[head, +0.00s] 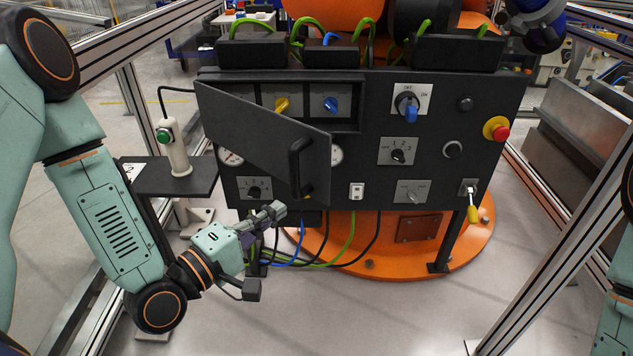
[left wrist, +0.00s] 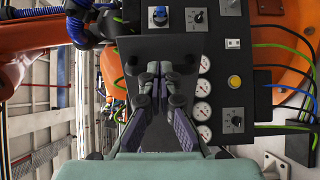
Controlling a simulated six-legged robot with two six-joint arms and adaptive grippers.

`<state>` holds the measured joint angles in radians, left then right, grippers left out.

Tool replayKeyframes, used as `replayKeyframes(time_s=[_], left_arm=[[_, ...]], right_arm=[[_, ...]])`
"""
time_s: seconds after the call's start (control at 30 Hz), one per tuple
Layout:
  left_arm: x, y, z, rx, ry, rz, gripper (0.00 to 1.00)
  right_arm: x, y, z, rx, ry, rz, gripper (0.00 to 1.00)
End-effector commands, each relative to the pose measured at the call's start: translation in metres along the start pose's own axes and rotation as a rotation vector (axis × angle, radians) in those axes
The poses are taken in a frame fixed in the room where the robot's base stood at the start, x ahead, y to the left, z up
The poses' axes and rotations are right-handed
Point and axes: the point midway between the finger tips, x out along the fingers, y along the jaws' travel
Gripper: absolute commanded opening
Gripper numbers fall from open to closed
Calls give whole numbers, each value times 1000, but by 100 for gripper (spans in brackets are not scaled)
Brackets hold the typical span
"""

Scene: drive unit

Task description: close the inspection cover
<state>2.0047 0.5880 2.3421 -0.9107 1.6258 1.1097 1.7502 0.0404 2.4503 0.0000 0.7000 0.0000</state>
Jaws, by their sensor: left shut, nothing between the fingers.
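The inspection cover (head: 250,122) is a dark flat door standing open from the control panel. Its left edge is at the panel's left side and its free right edge juts out towards me. A black bar handle (head: 297,166) sits near that free edge. Behind the cover, part of a recess shows a yellow knob (head: 282,105) and a blue knob (head: 331,104). My left gripper (head: 276,211) is shut and empty, below and left of the handle, apart from it. Its closed fingers also show in the left wrist view (left wrist: 153,72). My right gripper is out of view.
The panel (head: 433,180) carries dials, switches and a red emergency button (head: 501,132). The cover partly hides gauges. A shelf at left (head: 205,172) holds a pendant with a green button (head: 164,136). Cables hang below the panel. Metal frame posts stand at both sides.

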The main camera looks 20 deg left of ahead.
Motion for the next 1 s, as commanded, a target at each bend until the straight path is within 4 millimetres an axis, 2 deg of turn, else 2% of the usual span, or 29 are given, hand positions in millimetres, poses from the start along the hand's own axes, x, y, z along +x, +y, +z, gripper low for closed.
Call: replayKeyframes(time_s=[0.8,1.0], left_arm=[[102,-1,-1,3,-5,2,0],[119,0,-2,2,-4,1,0]], right_arm=[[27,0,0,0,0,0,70],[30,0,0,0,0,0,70]])
